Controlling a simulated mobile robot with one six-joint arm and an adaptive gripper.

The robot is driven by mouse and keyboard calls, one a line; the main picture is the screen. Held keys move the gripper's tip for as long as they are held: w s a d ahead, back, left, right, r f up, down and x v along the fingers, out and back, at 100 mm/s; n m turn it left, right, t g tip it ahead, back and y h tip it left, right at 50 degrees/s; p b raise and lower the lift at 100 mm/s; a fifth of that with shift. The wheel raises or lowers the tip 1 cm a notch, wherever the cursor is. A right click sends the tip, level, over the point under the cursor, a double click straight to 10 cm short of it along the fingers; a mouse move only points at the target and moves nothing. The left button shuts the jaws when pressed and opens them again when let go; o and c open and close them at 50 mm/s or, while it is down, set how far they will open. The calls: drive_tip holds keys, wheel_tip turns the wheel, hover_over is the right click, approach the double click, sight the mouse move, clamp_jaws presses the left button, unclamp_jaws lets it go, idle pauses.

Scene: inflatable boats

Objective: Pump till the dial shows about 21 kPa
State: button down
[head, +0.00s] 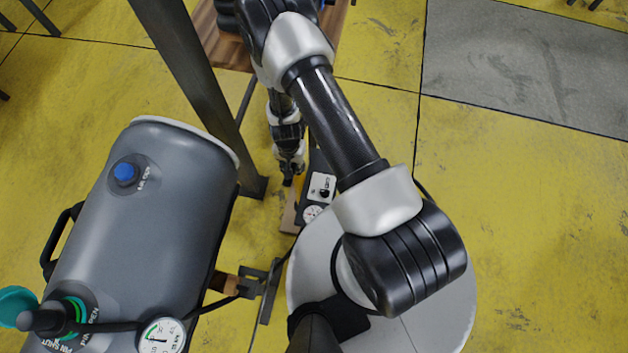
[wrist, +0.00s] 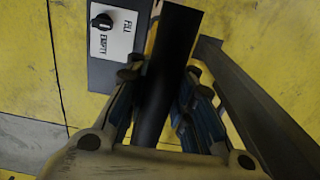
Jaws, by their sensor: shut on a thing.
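My gripper (head: 289,174) reaches down beside the pump box (head: 318,168). In the wrist view its fingers (wrist: 160,82) are closed around a black bar (wrist: 168,62), probably the pump's lever. The box has a white plate with a black FILL/EMPTY knob (wrist: 103,22), also seen in the head view (head: 323,187). A small dial (head: 312,213) sits on its near end. A larger kPa dial (head: 162,337) with a green arc is at the bottom left, on a black hose by the grey boat tube (head: 150,220). Neither needle reads clearly.
The tube has a blue cap (head: 125,173) and a hose fitting (head: 45,320) at a valve with a teal cap (head: 14,304). A dark post (head: 195,85) stands close left of my gripper. Yellow floor (head: 540,220) is clear at right.

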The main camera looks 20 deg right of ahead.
wheel_tip(320, 180, up, 18)
drive_tip(key=r+p, duration=0.1)
drive_tip(key=p, duration=1.6)
wheel_tip(320, 180, down, 24)
drive_tip(key=b, duration=2.2)
drive_tip(key=shift+r+b, duration=0.25)
drive_tip(key=shift+b, duration=0.1)
drive_tip(key=shift+r, duration=0.15)
wheel_tip(320, 180, up, 23)
drive_tip(key=p, duration=2.3)
wheel_tip(320, 180, down, 23)
drive_tip(key=b, duration=2.3)
drive_tip(key=shift+f, duration=0.2)
drive_tip(key=shift+r, duration=0.1)
